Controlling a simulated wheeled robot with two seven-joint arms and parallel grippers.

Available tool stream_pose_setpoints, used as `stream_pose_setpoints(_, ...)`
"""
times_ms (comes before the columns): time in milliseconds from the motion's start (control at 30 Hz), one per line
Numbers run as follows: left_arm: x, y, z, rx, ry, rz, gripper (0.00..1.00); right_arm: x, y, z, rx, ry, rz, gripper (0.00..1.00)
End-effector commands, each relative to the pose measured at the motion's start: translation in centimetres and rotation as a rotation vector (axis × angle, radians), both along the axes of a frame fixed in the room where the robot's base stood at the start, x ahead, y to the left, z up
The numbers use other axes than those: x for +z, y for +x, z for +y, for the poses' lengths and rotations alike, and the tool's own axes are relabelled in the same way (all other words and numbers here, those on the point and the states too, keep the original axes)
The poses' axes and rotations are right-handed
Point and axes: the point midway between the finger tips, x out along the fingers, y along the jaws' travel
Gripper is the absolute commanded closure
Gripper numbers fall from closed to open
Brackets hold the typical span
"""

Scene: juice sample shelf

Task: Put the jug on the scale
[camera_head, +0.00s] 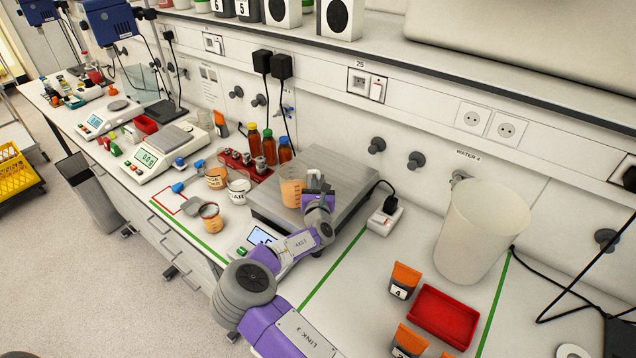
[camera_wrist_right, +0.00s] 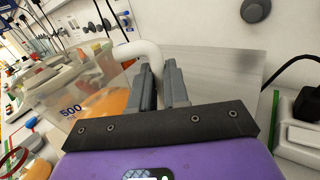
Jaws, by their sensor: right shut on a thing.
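The jug (camera_head: 292,187) is clear, upright and partly filled with orange juice; in the right wrist view it (camera_wrist_right: 98,98) shows a 500 mark. The scale (camera_head: 345,213) is a large one with a grey metal plate and a lit display (camera_head: 262,236) at its front. The jug appears over the left part of the plate; I cannot tell whether its base touches it. My right gripper (camera_head: 318,183) is shut on the jug's white handle (camera_wrist_right: 143,50), with its fingers (camera_wrist_right: 161,88) at the handle's lower part. My left gripper is not in view.
Left of the scale stand labelled beakers (camera_head: 216,176), a small beaker (camera_head: 211,217), a red rack (camera_head: 245,165) and brown bottles (camera_head: 269,147). A power strip (camera_head: 384,220) is right of the scale. Further right are a red tray (camera_head: 443,316) and a large white container (camera_head: 482,232).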

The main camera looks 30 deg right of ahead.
Motion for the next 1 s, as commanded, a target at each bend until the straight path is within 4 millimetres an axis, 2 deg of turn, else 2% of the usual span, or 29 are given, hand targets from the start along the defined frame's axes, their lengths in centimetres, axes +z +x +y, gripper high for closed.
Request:
stream_pose_setpoints(267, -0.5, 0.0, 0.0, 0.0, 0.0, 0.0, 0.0, -0.2, 0.0, 0.1, 0.002, -0.001, -0.004, 1.0)
stream_pose_setpoints(300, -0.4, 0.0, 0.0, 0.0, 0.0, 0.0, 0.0, -0.3, 0.0, 0.1, 0.001, -0.001, 0.0, 0.8)
stream_pose_setpoints(433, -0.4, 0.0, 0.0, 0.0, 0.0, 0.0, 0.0, -0.2, 0.0, 0.0, 0.001, -0.001, 0.0, 0.6)
stream_pose_setpoints(800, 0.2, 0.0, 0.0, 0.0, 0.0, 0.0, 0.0, 0.3, 0.0, 0.0, 0.001, 0.0, 0.0, 0.59)
stream_pose_setpoints(1000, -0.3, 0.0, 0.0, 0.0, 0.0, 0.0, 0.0, 0.0, -2.4, 1.6, 0.001, -0.001, 0.002, 0.59)
